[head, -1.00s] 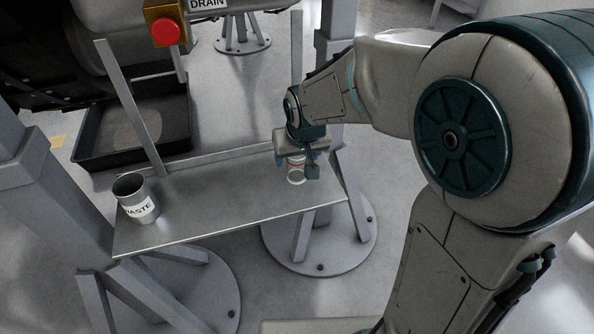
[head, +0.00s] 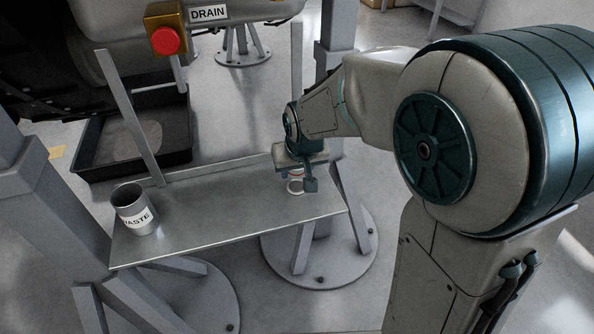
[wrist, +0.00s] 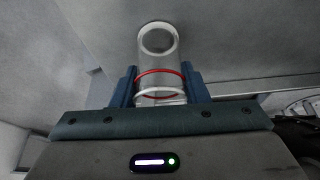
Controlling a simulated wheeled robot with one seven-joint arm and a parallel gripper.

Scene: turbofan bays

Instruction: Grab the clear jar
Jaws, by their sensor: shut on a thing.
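The clear jar (wrist: 159,60) is a transparent cylinder with a red ring and a pale ring. In the wrist view it sits between the two blue fingers of my gripper (wrist: 160,88), which is shut on it. In the head view my gripper (head: 302,182) is over the right end of the metal shelf (head: 215,220). Only the lower part of the jar (head: 295,187) shows there, below the gripper body. I cannot tell whether the jar touches the shelf.
A metal cup marked WASTE (head: 135,210) stands at the shelf's left end. An upright strut (head: 130,118) rises behind it. A black tray (head: 95,165) lies on the floor behind. A red button (head: 165,41) is above, beside a DRAIN label (head: 208,13). The shelf's middle is clear.

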